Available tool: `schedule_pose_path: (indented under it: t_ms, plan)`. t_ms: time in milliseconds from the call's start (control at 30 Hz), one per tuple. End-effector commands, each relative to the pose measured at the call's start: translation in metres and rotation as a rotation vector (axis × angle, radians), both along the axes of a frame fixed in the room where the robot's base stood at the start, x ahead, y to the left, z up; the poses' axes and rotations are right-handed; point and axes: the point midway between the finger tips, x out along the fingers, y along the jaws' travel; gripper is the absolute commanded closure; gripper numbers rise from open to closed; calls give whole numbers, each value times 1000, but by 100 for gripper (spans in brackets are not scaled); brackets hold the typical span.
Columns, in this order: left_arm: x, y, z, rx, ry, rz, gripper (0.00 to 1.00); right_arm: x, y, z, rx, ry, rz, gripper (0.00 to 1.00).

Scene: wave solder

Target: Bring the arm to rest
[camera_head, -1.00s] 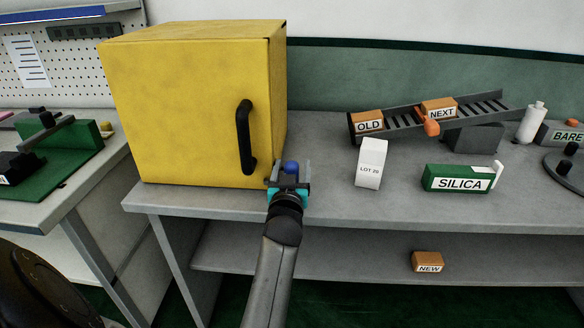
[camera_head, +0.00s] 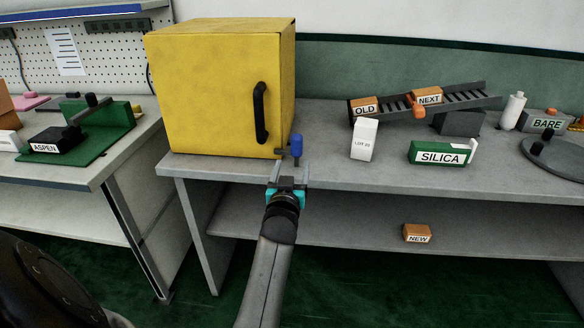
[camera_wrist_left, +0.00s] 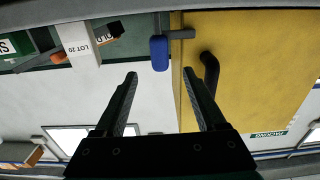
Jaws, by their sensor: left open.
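My left gripper (camera_head: 289,170) is open and empty in front of the grey bench's front edge. A blue knob (camera_head: 296,146) on a grey latch stands at the lower right of the yellow cabinet (camera_head: 222,90), just beyond my fingertips. The cabinet door is closed and has a black handle (camera_head: 260,113). In the left wrist view the open fingers (camera_wrist_left: 160,76) point towards the blue knob (camera_wrist_left: 159,54), with a gap between them and it. My right gripper is not in view.
On the grey bench (camera_head: 340,178) stand a white LOT 20 box (camera_head: 364,141), a green SILICA box (camera_head: 438,153) and a sloped rack (camera_head: 470,97) with OLD and NEXT boxes. A NEW box (camera_head: 417,233) lies on the lower shelf. The left bench (camera_head: 60,175) carries a green fixture.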

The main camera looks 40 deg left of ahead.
Motion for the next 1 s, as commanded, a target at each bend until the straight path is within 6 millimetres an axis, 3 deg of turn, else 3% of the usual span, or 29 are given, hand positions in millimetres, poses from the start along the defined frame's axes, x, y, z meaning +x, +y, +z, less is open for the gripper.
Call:
schedule_pose_path:
  t_ms: [767,867,967,1000]
  plan:
    - [0,-1,-5,-1,11,-7,28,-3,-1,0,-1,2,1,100]
    - [2,-14,-30,-11,64,-42,28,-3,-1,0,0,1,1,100]
    - [-1,-37,-81,-31,173,-109,28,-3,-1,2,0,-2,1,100]
    - [-5,-49,-107,-41,229,-141,28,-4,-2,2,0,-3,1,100]
